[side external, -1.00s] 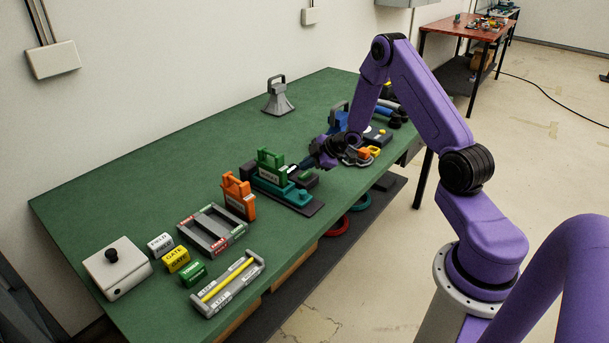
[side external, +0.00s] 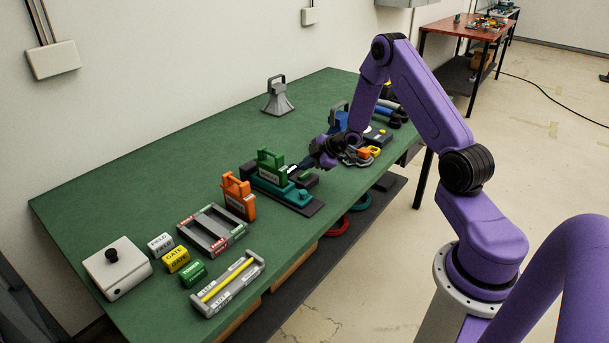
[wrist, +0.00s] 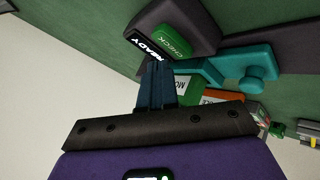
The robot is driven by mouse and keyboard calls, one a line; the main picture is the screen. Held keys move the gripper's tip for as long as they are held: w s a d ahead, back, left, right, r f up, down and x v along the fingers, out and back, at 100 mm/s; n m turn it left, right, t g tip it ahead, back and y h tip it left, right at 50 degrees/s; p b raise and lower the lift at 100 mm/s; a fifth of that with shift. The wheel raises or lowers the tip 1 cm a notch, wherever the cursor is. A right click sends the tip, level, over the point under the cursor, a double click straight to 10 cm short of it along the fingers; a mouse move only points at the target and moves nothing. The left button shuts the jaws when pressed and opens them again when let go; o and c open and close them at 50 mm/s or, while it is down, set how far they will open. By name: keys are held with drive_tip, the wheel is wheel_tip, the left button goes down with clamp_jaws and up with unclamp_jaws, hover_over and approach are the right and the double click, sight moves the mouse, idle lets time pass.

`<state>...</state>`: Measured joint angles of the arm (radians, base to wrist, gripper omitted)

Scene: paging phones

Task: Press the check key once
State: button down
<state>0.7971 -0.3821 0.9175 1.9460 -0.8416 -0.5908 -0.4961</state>
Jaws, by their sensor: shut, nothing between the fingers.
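The green check key (wrist: 174,42), lettered CHECK, sits on a dark box beside a small display (wrist: 148,49) reading READY in the wrist view. In the side view this box (side external: 304,179) is mostly behind the teal handset cradle and my gripper. My gripper (wrist: 156,66) is shut and empty, its fingertips pointing toward the box near the display's edge. It also shows in the side view (side external: 303,168), low over the box. I cannot tell whether the tips touch the box or the key.
A teal handset (wrist: 238,72) lies close beside the box. A green handled block (side external: 271,162) and an orange one (side external: 238,196) stand to the left. Blue and orange items crowd the right.

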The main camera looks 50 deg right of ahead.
sight(307, 175)
drive_tip(key=shift+f, duration=0.1)
idle(0.7)
drive_tip(key=shift+f, duration=0.35)
drive_tip(key=shift+f, duration=0.45)
idle(0.7)
drive_tip(key=shift+r, duration=0.15)
idle(0.3)
drive_tip(key=shift+r, duration=0.75)
drive_tip(key=shift+r, duration=2.5)
drive_tip(key=shift+a, duration=0.1)
